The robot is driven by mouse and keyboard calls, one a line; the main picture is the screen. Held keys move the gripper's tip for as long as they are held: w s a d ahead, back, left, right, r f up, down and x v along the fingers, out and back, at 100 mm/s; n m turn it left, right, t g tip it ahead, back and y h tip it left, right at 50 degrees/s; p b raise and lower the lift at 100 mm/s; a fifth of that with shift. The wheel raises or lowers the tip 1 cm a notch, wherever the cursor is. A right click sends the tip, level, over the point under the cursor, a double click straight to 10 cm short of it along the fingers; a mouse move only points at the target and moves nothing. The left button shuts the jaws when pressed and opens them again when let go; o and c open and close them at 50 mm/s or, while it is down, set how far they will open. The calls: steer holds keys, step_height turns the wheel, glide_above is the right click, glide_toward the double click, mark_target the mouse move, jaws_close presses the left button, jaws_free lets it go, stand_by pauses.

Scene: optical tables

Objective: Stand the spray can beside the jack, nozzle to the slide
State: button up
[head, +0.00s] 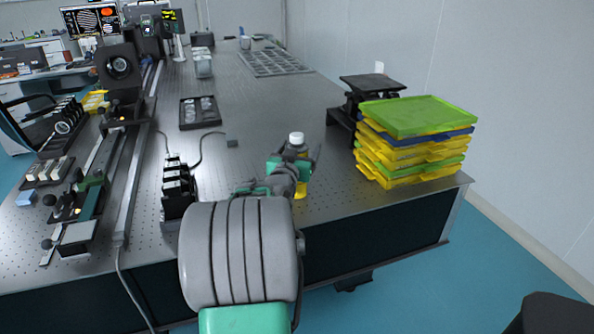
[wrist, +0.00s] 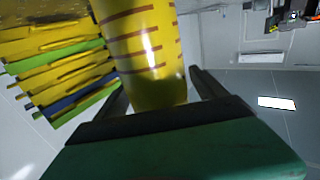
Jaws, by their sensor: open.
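The spray can (head: 300,189) stands near the front edge of the table, yellow with a white top (head: 297,138). In the wrist view the can (wrist: 145,45) is a yellow cylinder with brown stripes, and its ends are not clear. My gripper (head: 294,166) is open around the can, one finger (wrist: 209,85) on each side; I cannot tell whether they touch it. The nozzle's direction cannot be made out. The black jack (head: 372,87) stands at the right, behind the trays. A long rail (head: 134,170) at the left may be the slide.
Stacked yellow, green and blue trays (head: 415,140) stand right of the can, partly hiding the jack; they also show in the wrist view (wrist: 55,60). Black mounts (head: 177,187) stand left of my gripper. A dark tray (head: 200,112) lies farther back. The table's middle (head: 265,105) is mostly clear.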

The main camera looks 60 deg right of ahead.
steer(key=shift+c, duration=0.4)
jaws_close()
stand_by(0.4)
